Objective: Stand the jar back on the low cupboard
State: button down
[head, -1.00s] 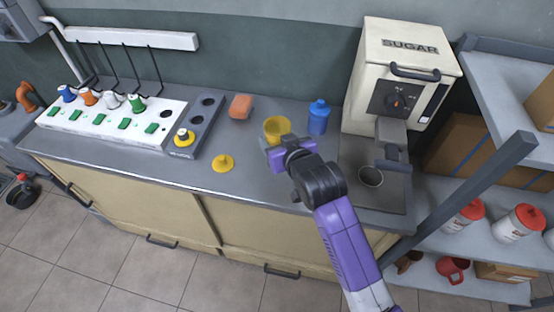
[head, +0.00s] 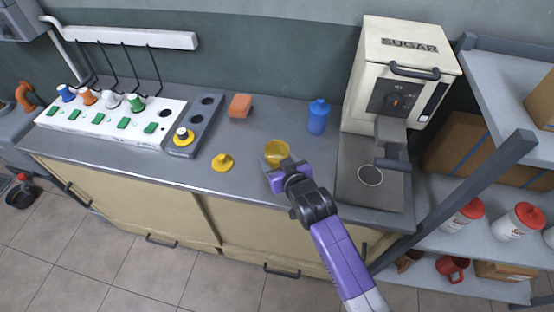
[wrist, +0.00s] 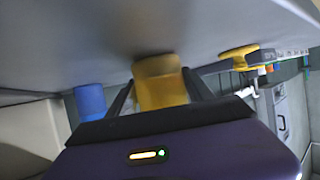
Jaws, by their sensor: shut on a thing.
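The yellow jar (head: 278,150) is open-topped, and my gripper (head: 276,165) is shut around it. In the wrist view the jar (wrist: 162,84) sits between the two dark fingers, with one end close to the grey top. I cannot tell whether it touches. The low cupboard (head: 240,222) has beige fronts and a grey top. A yellow knobbed lid (head: 222,162) lies on that top, left of the jar; it also shows in the wrist view (wrist: 238,55).
A blue lidded jar (head: 318,117) stands behind and right of my gripper. The sugar machine (head: 397,85) stands right; a white switch panel (head: 112,118) and grey holder (head: 198,128) are left. The top around the jar is clear.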

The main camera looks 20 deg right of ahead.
jog(key=shift+c, duration=2)
grip_release()
jog(key=shift+f, duration=0.1)
jog(key=shift+r, duration=0.25)
jog(key=v, duration=1.2)
jog(key=shift+a+f, duration=0.1)
jog(key=shift+f, duration=0.05)
